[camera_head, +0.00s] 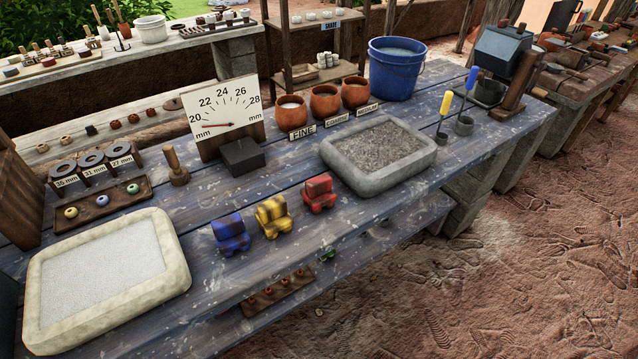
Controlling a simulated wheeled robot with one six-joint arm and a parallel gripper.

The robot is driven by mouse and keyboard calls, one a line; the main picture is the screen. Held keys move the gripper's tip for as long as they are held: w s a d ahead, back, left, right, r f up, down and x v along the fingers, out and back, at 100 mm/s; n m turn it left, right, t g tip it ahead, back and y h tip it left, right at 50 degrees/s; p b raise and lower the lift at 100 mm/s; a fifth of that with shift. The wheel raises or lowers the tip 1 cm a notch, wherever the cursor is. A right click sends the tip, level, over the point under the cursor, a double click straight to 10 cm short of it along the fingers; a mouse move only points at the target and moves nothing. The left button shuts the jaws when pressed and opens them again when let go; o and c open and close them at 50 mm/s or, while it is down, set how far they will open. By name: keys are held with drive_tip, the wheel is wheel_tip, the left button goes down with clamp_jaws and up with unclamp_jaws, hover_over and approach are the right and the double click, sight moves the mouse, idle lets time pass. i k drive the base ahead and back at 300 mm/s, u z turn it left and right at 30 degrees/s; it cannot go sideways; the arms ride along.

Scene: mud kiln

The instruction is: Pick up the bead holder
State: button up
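Two wooden holders with beads show in the head view. One is a dark brown wooden tray (112,208) at the left of the blue table, with a few coloured ring-shaped beads on it, including a yellow one (71,212) and a blue-green one (133,188). The other is a narrow brown strip (279,292) with several small orange-brown beads, lower down near the table's front edge, apparently on a lower shelf. I cannot tell which one is the bead holder. My gripper is not in view.
The blue table (300,215) also bears a pale sand tray (40,300), a grey gravel tray (335,160), blue, yellow and red blocks (232,240), a gauge board (225,115), clay pots (325,103) and a blue bucket (395,75). Muddy ground (510,270) is open at right.

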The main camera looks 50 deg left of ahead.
sight(318, 193)
drive_tip(key=u, duration=0.75)
drive_tip(key=i, duration=0.85)
drive_tip(key=u, duration=0.85)
